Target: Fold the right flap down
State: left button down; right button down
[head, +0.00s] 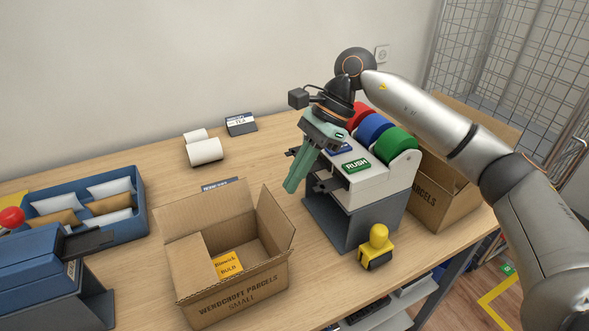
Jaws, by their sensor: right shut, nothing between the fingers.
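A small open cardboard box (240,300) stands on the counter, with a yellow bulb carton (228,264) inside. The box's right flap (275,222) stands up and leans slightly outward. The back flap (205,217) also stands up. A panel on the left (188,262) lies partly across the opening. My right gripper (292,187) is shut and empty, its green fingers pointing down. It is above and to the right of the right flap in the picture, apart from it. My left gripper is not in view.
A label dispenser (350,190) with coloured rolls stands right of the box, close to my right gripper. A yellow stamp (376,245) is in front of it. A blue tray (140,208) of packets is left. Paper rolls (205,151) lie behind; the counter between is mostly clear.

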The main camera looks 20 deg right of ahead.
notch_tip(320, 180, down, 6)
jog(key=b, duration=0.3)
jog(key=a, duration=0.2)
jog(key=a+r+p, duration=0.1)
jog(key=a, duration=0.1)
jog(key=a+p, duration=0.1)
jog(key=a, duration=0.1)
jog(key=shift+s+r, duration=0.2)
jog(key=shift+s, duration=0.05)
jog(key=shift+a+r+b+x, duration=0.1)
jog(key=shift+a+b+x, duration=0.05)
jog(key=shift+b+x, duration=0.95)
jog(key=shift+a+r+b+x, duration=0.1)
jog(key=shift+a+b+x, duration=0.1)
jog(key=shift+b+x, duration=0.85)
jog(key=shift+a+f+p, duration=0.15)
jog(key=shift+f+p, duration=0.05)
jog(key=shift+p, duration=0.1)
jog(key=shift+f, duration=0.1)
notch_tip(320, 180, up, 9)
jog(key=p, duration=0.4)
jog(key=shift+f, duration=0.2)
